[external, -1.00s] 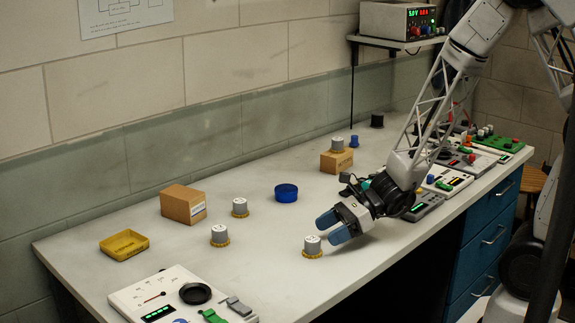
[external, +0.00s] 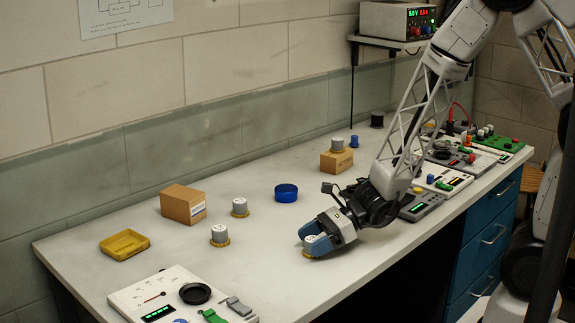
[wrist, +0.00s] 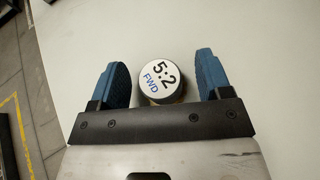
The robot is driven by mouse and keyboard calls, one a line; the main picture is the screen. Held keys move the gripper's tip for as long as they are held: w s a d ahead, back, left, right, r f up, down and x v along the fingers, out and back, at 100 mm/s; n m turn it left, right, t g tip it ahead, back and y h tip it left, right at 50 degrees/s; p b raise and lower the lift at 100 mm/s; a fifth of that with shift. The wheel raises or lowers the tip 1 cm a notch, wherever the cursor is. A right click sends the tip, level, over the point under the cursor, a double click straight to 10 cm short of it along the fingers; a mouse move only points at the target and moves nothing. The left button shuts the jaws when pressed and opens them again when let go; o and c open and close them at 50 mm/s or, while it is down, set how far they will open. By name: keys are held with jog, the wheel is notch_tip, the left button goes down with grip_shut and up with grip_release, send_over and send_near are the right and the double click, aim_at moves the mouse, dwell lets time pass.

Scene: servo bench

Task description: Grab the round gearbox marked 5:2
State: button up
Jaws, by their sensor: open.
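The round gearbox marked 5:2 (wrist: 158,78) is between the blue fingers of my gripper (wrist: 160,84) in the wrist view. Its white top reads "5:2" and "FWD". A gap shows on each side between it and the fingers, so my gripper is open around it. In the external view my gripper (external: 312,240) is low over the bench, and the gearbox (external: 312,254) is partly hidden by the fingers, with its yellow base showing. Similar grey gearboxes stand at left (external: 220,235), behind it (external: 240,207), and on a cardboard box (external: 337,145); their marks are too small to read.
A blue round container (external: 286,193), a cardboard box (external: 183,204) and a yellow tray (external: 124,245) stand further back on the bench (external: 275,285). A white control panel (external: 180,295) is at the front left. More panels line the right. The bench around my gripper is clear.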

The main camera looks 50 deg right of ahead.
jog(key=shift+a, duration=0.1)
dwell(0.5)
jog(key=c, duration=1.1)
jog(key=shift+o, duration=0.2)
jog(key=shift+r, duration=0.15)
jog(key=shift+r, duration=0.5)
jog(key=shift+s+r, duration=0.15)
jog(key=shift+r, duration=0.45)
jog(key=shift+s+r, duration=0.15)
jog(key=shift+r, duration=0.4)
jog(key=s+d, duration=0.2)
jog(key=s, duration=0.2)
jog(key=s+d+r, duration=0.1)
jog(key=s+d, duration=0.1)
jog(key=s, duration=0.3)
jog(key=s+d, duration=0.3)
jog(key=s, duration=0.1)
jog(key=shift+s+r, duration=0.2)
jog(key=shift+s, duration=0.2)
